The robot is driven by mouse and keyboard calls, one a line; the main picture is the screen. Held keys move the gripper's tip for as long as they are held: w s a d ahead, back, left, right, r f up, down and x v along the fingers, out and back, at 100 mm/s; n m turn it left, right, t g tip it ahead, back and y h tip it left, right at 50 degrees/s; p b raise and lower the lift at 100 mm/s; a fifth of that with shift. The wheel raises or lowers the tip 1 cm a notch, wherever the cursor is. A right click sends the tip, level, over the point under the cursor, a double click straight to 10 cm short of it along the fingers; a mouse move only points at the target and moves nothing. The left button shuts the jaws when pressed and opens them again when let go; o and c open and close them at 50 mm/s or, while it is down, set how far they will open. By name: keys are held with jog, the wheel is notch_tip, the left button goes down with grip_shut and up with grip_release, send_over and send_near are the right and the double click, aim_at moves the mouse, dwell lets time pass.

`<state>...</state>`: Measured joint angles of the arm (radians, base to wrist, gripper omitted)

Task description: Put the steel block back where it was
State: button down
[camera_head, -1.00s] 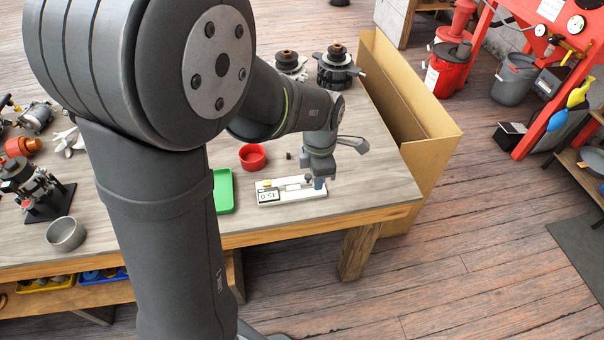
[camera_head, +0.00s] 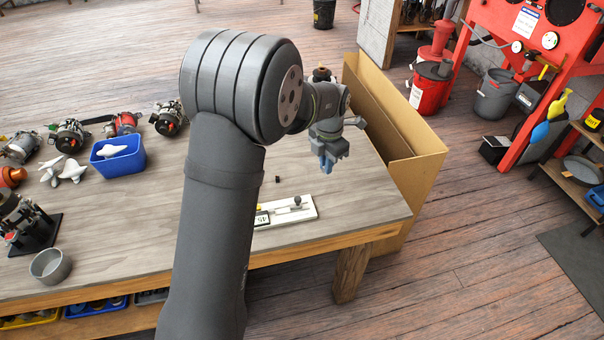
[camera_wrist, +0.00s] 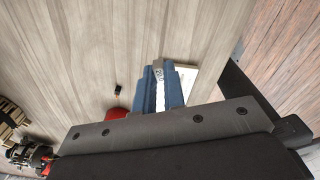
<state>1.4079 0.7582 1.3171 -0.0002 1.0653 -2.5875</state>
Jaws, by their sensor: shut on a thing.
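My gripper (camera_head: 326,162) is raised above the right part of the bench, beyond the white gauge board (camera_head: 296,211). Its blue fingers are shut on the steel block (camera_wrist: 158,69), a small grey piece with dark markings whose end sticks out past the fingertips in the wrist view. The block is too small to make out in the head view. The white board has a display at its left end and a dark-knobbed part on top. In the wrist view a bit of the board (camera_wrist: 188,78) shows just right of the fingers.
A small black piece (camera_head: 278,179) stands on the bench behind the board. A red dish (camera_wrist: 117,113) shows partly in the wrist view. A blue bin (camera_head: 118,156), alternators and a metal bowl (camera_head: 50,265) are at left. A tall cardboard box (camera_head: 395,130) stands along the bench's right edge.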

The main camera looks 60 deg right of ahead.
send_over(302, 178)
notch_tip(302, 178, down, 6)
jog(key=shift+r, duration=0.25)
jog(key=shift+f, duration=2)
jog(key=c, duration=1.5)
grip_release()
jog(key=shift+f, duration=0.15)
notch_tip(302, 178, up, 12)
jog(key=shift+r, duration=0.2)
jog(key=shift+f, duration=4.2)
